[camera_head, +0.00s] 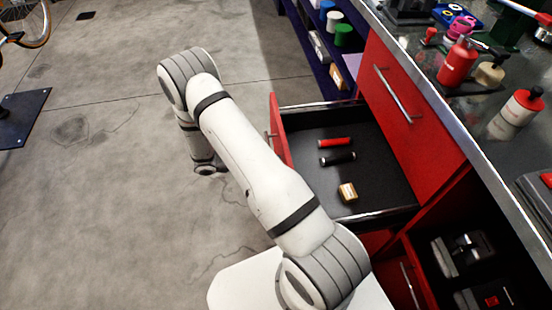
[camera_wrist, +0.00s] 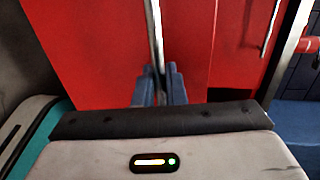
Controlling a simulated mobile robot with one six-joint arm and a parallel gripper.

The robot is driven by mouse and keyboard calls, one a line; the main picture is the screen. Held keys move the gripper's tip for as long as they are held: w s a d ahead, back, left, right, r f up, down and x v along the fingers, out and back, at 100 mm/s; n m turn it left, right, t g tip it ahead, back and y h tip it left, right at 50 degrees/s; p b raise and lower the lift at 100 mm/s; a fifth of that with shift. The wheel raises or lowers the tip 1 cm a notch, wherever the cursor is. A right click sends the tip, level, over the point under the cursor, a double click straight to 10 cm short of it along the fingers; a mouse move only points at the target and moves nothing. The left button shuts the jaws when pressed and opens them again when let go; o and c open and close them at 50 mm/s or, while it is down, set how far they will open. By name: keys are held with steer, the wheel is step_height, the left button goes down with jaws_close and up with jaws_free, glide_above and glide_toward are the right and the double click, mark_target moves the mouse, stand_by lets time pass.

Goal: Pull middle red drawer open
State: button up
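A red drawer stands pulled out from the bench, its red front (camera_head: 279,135) at left and its dark inside (camera_head: 375,165) showing. It lies below a closed red drawer (camera_head: 410,110) with a silver handle. In the wrist view, my gripper (camera_wrist: 160,88) has its blue fingers on both sides of a silver bar handle (camera_wrist: 155,35) on a red front (camera_wrist: 95,45). The fingers look shut on the bar. In the head view my arm hides my gripper and most of the pulled-out drawer's handle.
Inside the open drawer lie a red cylinder (camera_head: 335,142), a black cylinder (camera_head: 338,158) and a small box (camera_head: 348,192). Another open compartment (camera_head: 470,260) with tools is at lower right. Bottles and tools stand on the benchtop (camera_head: 495,95). The concrete floor (camera_head: 90,190) at left is mostly clear.

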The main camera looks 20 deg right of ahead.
steer(key=shift+o, duration=1.4)
steer(key=shift+s, duration=0.1)
steer(key=v, duration=0.7)
steer(key=shift+a, duration=0.35)
steer(key=shift+r, duration=0.15)
